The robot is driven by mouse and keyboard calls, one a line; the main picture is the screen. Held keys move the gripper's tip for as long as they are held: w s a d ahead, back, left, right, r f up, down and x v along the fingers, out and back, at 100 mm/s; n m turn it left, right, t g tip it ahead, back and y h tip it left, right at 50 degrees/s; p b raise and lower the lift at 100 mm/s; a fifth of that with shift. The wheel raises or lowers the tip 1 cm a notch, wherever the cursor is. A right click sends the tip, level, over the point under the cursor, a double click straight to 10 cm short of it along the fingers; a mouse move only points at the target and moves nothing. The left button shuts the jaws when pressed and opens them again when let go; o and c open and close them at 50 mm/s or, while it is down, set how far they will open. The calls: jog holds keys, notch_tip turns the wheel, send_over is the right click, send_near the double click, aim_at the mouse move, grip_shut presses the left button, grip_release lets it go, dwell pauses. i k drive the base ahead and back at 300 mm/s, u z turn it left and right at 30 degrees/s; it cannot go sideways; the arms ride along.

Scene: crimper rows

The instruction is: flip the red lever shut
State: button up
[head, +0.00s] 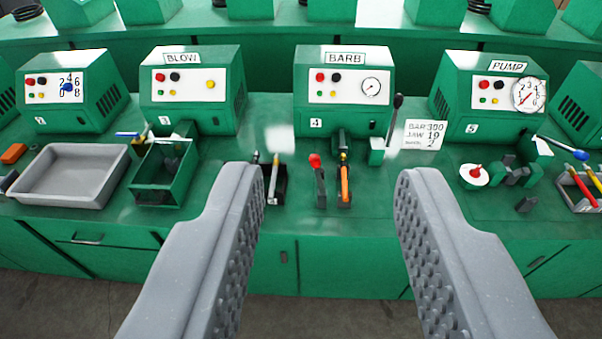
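A lever with a red knob (315,160) and a dark shaft (321,188) stands near the front edge of the bench, below the BARB machine (343,80). It looks close to upright. A dark fixture with an orange part (345,185) is just right of it. My gripper (330,178) is wide open and empty. Its two grey ridged fingers reach in from the bottom, and the lever appears between their tips, farther away and untouched as far as I can see.
Left of the lever is a black holder with tools (272,182). A black-knobbed lever (395,115) rises at the right of the machine, beside a white card (424,134). A grey tray (70,176) and green bin (165,173) are left; a red-topped white dish (473,176) is right.

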aim_at(314, 159)
jog(key=u, duration=0.4)
jog(key=i, duration=0.9)
jog(key=z, duration=0.4)
